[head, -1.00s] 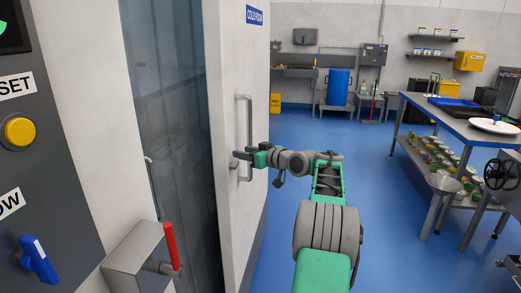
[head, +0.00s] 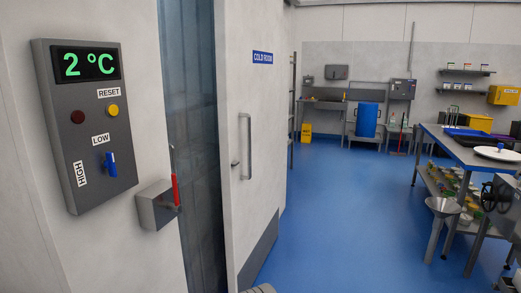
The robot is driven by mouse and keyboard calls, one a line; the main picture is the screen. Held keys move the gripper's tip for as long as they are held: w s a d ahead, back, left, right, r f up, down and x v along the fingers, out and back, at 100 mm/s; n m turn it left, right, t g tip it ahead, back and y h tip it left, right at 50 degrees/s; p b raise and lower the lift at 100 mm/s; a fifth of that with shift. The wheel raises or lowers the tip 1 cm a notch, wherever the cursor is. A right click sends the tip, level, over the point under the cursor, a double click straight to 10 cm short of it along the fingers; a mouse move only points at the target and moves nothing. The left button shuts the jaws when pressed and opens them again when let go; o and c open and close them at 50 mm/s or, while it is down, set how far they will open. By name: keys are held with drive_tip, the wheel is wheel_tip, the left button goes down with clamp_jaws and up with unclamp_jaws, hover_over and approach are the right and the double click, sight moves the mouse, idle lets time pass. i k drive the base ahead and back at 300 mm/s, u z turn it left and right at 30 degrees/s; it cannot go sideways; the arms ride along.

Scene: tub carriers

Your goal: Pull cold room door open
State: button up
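The cold room door (head: 262,140) is a pale panel with a blue "COLD ROOM" sign (head: 263,58) and a dark kick plate (head: 259,250) at its foot. A vertical grey bar handle (head: 246,146) is on its left side, with nothing on it. The door stands partly open. To its left shows the tall doorway gap (head: 190,110), with grey-blue, see-through strips in it. My gripper is out of view; only a small grey piece of my arm shows at the bottom edge.
A control panel (head: 90,180) reading 2 °C and a grey box with a red lever (head: 175,188) are on the wall left of the doorway. Blue floor (head: 340,215) is clear right of the door. A steel table (head: 462,146) stands at the right.

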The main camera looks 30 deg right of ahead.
sight(249, 38)
drive_tip(key=z, duration=0.95)
drive_tip(key=i, duration=0.95)
drive_tip(key=u, duration=0.2)
